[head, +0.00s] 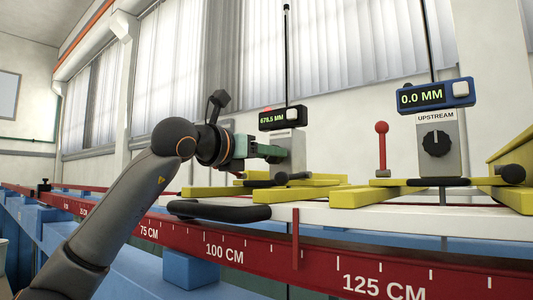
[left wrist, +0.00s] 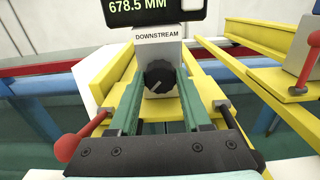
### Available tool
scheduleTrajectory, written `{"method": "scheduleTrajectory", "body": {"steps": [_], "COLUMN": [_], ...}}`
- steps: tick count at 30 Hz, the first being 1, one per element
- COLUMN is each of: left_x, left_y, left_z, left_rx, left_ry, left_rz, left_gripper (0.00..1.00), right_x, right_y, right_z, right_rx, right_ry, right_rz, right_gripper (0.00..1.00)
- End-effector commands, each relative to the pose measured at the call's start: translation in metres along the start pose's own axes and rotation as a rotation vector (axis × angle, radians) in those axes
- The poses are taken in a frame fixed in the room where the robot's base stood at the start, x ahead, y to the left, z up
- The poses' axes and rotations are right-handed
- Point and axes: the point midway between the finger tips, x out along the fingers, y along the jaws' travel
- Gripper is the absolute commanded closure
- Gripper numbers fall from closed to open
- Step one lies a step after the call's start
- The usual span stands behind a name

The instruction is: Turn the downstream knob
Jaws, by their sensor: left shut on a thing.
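The downstream knob (left wrist: 159,77) is a round black dial on a grey block (left wrist: 160,48) labelled DOWNSTREAM, in the middle of the left wrist view. My left gripper (left wrist: 159,84) has green fingers, one on each side of the knob, shut on it. In the head view my left gripper (head: 272,152) reaches from the left to the downstream block, and its fingers hide the knob there. The display (left wrist: 150,8) above the block reads 678.5 MM; it also shows in the head view (head: 282,118). My right gripper is not in view.
To the right stands the upstream block with its own black knob (head: 436,143) and a display (head: 435,96) reading 0.0 MM. A red-balled lever (head: 381,148) stands between the gauges. Yellow bars (head: 372,196) lie around both blocks. A red scale rail (head: 318,268) runs in front.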

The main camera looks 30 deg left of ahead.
Motion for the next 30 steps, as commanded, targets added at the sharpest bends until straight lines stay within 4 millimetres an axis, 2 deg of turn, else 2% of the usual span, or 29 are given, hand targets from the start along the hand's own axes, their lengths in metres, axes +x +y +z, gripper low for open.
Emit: {"method": "scheduleTrajectory", "body": {"steps": [15,16,24,30], "left_x": [-0.0004,-0.0004,-0.0004,-0.0004], "left_y": [0.0003,0.0004,0.0002,0.0001], "left_z": [0.0008,0.0008,0.0006,0.0004], "left_rx": [0.035,0.035,0.035,0.035], "left_ry": [-0.001,-0.001,-0.001,-0.001], "left_rz": [0.001,0.001,0.001,0.001], "left_gripper": [1.0,0.51,0.22,0.22], "right_x": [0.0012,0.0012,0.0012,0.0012], "right_y": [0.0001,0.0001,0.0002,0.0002], "right_z": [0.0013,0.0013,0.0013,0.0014], "right_rx": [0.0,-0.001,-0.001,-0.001], "right_ry": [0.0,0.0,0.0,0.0], "right_rz": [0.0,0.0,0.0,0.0], "right_gripper": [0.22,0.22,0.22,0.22]}}
